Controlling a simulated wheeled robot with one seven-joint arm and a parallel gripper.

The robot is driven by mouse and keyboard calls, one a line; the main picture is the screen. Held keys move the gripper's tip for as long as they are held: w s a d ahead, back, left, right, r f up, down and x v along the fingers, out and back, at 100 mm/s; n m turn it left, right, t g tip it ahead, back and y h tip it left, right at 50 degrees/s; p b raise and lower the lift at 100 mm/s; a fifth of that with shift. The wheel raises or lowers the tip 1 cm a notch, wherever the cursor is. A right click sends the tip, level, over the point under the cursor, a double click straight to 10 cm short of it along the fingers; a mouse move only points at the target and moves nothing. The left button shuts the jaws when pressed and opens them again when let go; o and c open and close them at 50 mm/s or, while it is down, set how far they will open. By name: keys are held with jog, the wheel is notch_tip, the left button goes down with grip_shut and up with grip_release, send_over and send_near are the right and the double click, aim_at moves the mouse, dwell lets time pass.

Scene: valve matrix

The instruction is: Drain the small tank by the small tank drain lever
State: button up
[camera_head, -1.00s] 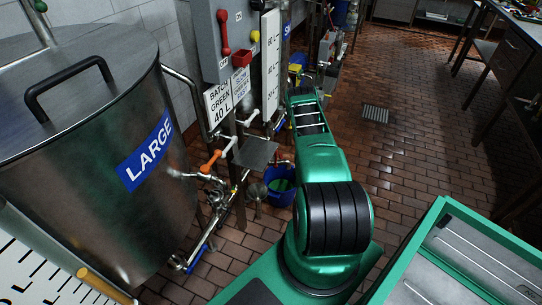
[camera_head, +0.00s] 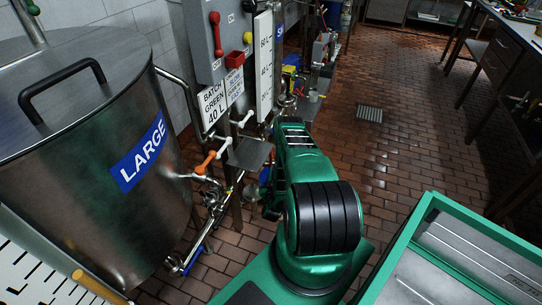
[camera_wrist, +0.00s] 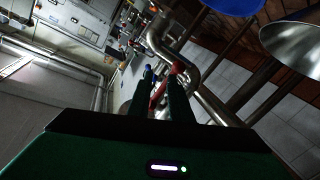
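My gripper (camera_wrist: 162,75) shows in the wrist view with its two dark fingers apart. A red lever-like bar (camera_wrist: 157,97) shows slantwise in the gap between the fingers, near steel pipes; I cannot tell whether it touches them, or whether it is the small tank drain lever. In the head view my green arm reaches down and away, hiding my gripper and much of the low pipework. Only a sliver of a blue sign starting with "S" (camera_head: 280,30) shows at the back; the small tank is not clearly visible.
The steel large tank (camera_head: 90,150) stands on the left, with an orange-handled valve (camera_head: 206,162) beside it. A grey control box (camera_head: 216,40) and a level scale (camera_head: 264,65) stand behind.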

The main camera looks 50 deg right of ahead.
aim_at(271, 160)
jog(key=m, duration=0.1)
jog(key=w+a+r+m, duration=0.1)
jog(key=m, duration=0.1)
jog(key=a+r+m+h, duration=0.1)
jog(key=shift+w+r+m+g, duration=0.15)
jog(key=shift+w+m+g, duration=0.15)
jog(key=shift+m+g, duration=0.1)
jog(key=shift+w+r+m, duration=0.1)
jog(key=shift+r+m, duration=0.15)
jog(key=shift+m, duration=0.35)
jog(key=shift+w+r+m, duration=0.1)
jog(key=shift+m, duration=0.2)
jog(key=x, duration=1)
jog(key=shift+d, duration=0.25)
grip_shut()
